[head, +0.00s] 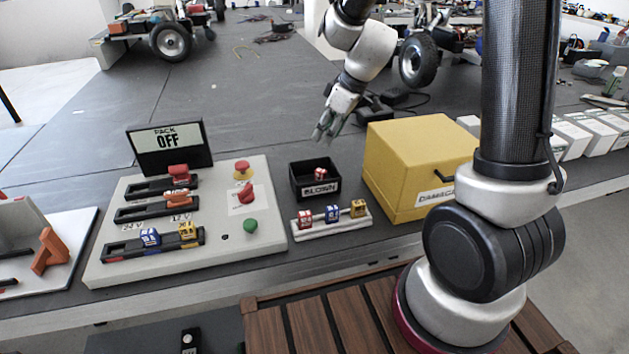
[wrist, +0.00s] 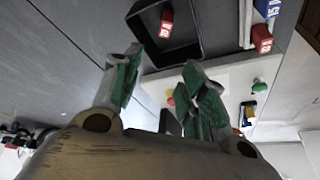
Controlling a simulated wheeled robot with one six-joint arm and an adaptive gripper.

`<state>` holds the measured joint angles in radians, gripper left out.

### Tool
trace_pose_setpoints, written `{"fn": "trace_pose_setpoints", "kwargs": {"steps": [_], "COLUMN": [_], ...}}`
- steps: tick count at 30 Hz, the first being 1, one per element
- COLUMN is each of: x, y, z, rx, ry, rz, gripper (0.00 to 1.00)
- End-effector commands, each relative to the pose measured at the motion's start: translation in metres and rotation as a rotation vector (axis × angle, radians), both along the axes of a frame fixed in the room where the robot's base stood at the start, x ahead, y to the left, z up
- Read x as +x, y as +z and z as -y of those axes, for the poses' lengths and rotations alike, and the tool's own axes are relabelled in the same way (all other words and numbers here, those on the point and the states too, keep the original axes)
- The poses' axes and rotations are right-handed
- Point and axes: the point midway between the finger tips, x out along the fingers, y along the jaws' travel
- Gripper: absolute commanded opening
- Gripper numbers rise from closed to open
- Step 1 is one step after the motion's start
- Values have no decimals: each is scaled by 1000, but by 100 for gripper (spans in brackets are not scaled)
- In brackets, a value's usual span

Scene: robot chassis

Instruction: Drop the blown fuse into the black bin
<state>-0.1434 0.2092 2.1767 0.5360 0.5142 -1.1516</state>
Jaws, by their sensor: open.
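The black bin (head: 298,190), labelled "BLOWN", stands between the control panel and the yellow box. A red fuse (head: 320,174) with a white marking lies inside it; the fuse also shows inside the bin in the wrist view (wrist: 166,22). My gripper (head: 322,134) is above and behind the bin, pointing down, with its fingers apart and nothing between them. In the wrist view my gripper (wrist: 160,82) is open, and the bin (wrist: 172,54) lies beyond the fingertips, clear of them.
A white rack (head: 333,229) in front of the bin holds a red, a blue and a yellow fuse. The grey panel (head: 115,225) at left has fuses, buttons and a display (head: 168,143) reading "PACK OFF". A yellow box (head: 410,165) stands close right of the bin.

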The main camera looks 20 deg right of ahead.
Motion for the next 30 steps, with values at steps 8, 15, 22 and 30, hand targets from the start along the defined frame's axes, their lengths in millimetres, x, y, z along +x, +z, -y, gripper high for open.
{"fn": "trace_pose_setpoints", "kwargs": {"steps": [8,15,22,30], "x": [-15,-20,-21,-24], "y": [56,75,75,74], "z": [18,24,24,24], "rx": [0,0,-1,26], "ry": [-1,-1,0,-102], "rz": [4,0,-1,-48], "gripper": [42,42,42,42]}}
